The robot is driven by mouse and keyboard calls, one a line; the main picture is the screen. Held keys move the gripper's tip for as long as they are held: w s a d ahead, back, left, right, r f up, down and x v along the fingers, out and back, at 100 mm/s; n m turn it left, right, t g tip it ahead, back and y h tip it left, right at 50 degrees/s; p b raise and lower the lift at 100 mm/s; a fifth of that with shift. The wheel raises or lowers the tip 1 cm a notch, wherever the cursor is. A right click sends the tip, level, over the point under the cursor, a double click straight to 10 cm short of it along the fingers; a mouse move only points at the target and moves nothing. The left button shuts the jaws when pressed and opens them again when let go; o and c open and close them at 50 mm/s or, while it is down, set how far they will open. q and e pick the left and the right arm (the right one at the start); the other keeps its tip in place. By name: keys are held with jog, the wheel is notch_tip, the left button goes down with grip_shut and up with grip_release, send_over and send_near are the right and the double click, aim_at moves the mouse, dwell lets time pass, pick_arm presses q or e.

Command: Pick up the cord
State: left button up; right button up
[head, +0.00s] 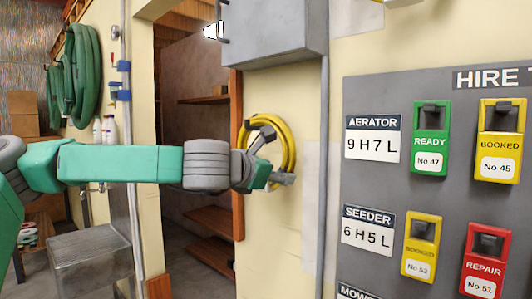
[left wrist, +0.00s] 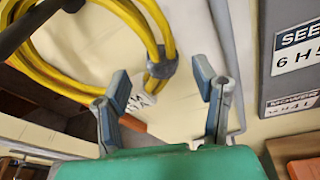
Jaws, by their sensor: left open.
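The yellow cord (head: 289,137) hangs in a coil on the cream wall, left of the grey board. In the left wrist view the coil (left wrist: 98,90) fills the upper left, with a grey band (left wrist: 161,66) around its strands. My left gripper (head: 278,154) is in front of the coil and covers part of it in the head view. In the left wrist view its two fingers (left wrist: 165,100) stand apart with nothing held between them. The banded strands appear beyond the gap between the fingertips. My right gripper is not in view.
A grey board (head: 385,183) with labels and coloured tags is on the right. A grey box (head: 268,35) is on the wall above the cord. An open doorway with wooden shelves (head: 210,221) is on the left. A green hose (head: 75,75) hangs farther left.

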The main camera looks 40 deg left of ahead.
aim_at(290, 171)
pick_arm(q)
jog(key=w, duration=0.1)
jog(key=w+a+f, duration=0.1)
jog(key=w+a, duration=0.1)
jog(key=w, duration=0.1)
jog(key=shift+f, duration=0.2)
jog(key=d, duration=0.3)
jog(key=shift+w+r, duration=0.35)
jog(key=shift+d+r, duration=0.1)
jog(key=shift+d, duration=0.2)
jog(key=shift+s, duration=0.1)
jog(key=c, duration=0.7)
jog(key=shift+s+a+f, duration=0.1)
jog(key=shift+a+f, duration=0.1)
jog(key=shift+a, duration=0.25)
jog(key=shift+a+f, duration=0.15)
jog(key=shift+a, duration=0.3)
grip_shut()
jog(key=shift+a+f, duration=0.2)
jog(key=shift+a, duration=0.25)
jog(key=shift+d+r, duration=0.25)
jog(key=shift+d, duration=0.2)
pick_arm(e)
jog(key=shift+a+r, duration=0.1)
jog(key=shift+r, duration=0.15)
